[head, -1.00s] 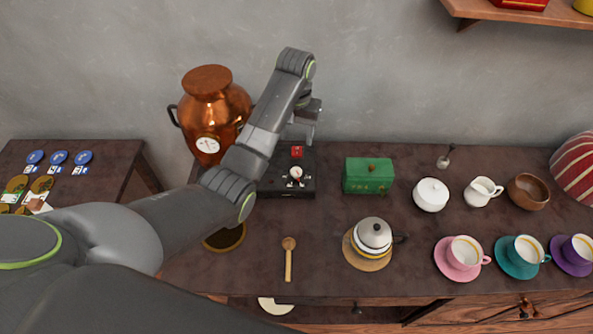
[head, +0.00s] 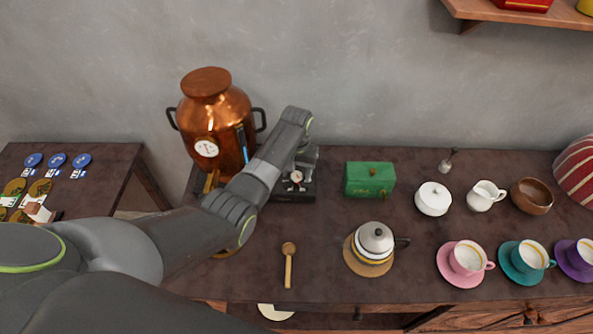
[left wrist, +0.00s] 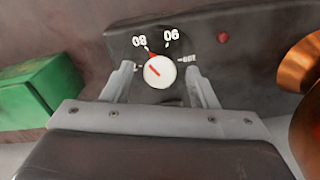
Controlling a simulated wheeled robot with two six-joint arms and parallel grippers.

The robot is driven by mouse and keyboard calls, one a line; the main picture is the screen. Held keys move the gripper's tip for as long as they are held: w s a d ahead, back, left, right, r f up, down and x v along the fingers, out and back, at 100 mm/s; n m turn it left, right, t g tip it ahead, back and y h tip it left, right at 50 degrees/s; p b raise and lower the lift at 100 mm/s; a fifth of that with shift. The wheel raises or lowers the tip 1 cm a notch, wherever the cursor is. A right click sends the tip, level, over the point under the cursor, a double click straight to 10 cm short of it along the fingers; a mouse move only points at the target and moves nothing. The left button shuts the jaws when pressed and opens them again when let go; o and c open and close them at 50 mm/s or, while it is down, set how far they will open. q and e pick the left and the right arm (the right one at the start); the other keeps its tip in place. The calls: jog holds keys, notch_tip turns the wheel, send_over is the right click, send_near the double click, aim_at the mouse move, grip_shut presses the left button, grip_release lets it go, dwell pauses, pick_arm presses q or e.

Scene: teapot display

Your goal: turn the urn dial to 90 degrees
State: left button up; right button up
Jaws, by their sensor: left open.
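The urn dial is a round white knob (left wrist: 160,71) with a red pointer line, on a dark control box (left wrist: 205,45). In the left wrist view the pointer slants to the upper left, near a small red mark; the numbers 80 and 90 appear upside down above. The dial (head: 296,177) also shows in the head view, beside the copper urn (head: 215,125). My left gripper (left wrist: 160,76) is open, with one finger on each side of the dial. I cannot tell whether the fingers touch it. My right gripper is in neither view.
A green box (head: 369,179) stands just right of the control box. A wooden spoon (head: 289,265) and a teapot (head: 375,238) on a round mat lie nearer the front. Cups on saucers and white crockery fill the right side. Bare table separates the spoon and teapot.

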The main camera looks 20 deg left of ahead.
pick_arm(q)
jog(key=c, duration=1)
jog(key=shift+o, duration=0.2)
jog(key=shift+r+m+p, duration=0.2)
jog(key=shift+m+p, duration=0.75)
jog(key=shift+m, duration=0.05)
jog(key=m+p, duration=0.1)
jog(key=m, duration=0.1)
jog(key=shift+m+p, duration=0.3)
jog(key=shift+p, duration=0.05)
jog(key=m+p, duration=0.1)
jog(key=m, duration=0.2)
jog(key=shift+m, duration=0.3)
jog(key=shift+f+m+p, duration=0.1)
jog(key=shift+m+p, duration=0.6)
jog(key=shift+m, duration=1.1)
jog(key=shift+w, duration=0.1)
jog(key=o, duration=1)
jog(key=shift+c, duration=0.2)
